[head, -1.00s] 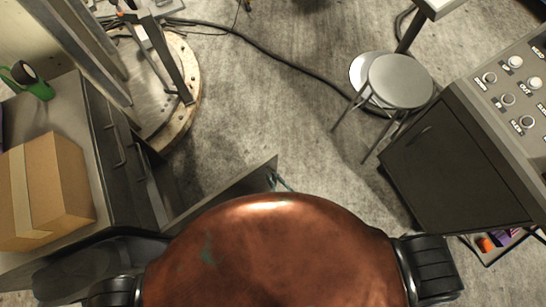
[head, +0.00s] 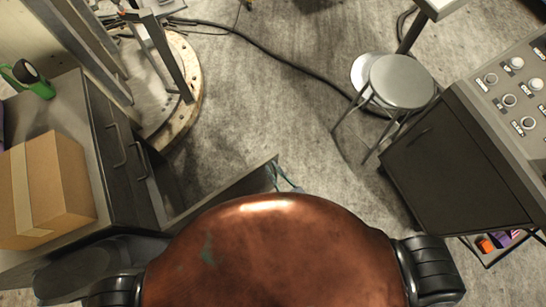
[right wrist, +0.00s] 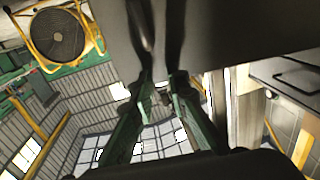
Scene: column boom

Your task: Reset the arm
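My right gripper (head: 286,179) shows in the head view only as a bit of thin green-teal parts, beside the end of the open drawer (head: 225,192). The rest of it and its arm are hidden by my copper body. In the right wrist view, the two green fingers of my right gripper (right wrist: 162,82) point up the picture with a gap between their tips. Nothing is held between them. A smooth dark grey panel (right wrist: 225,28) lies just beyond the tips; whether they touch it I cannot tell. My left gripper is in neither view.
A grey stool (head: 400,82) stands right of centre, near a control console (head: 460,160). A black cable (head: 280,60) crosses the floor. The middle floor is clear.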

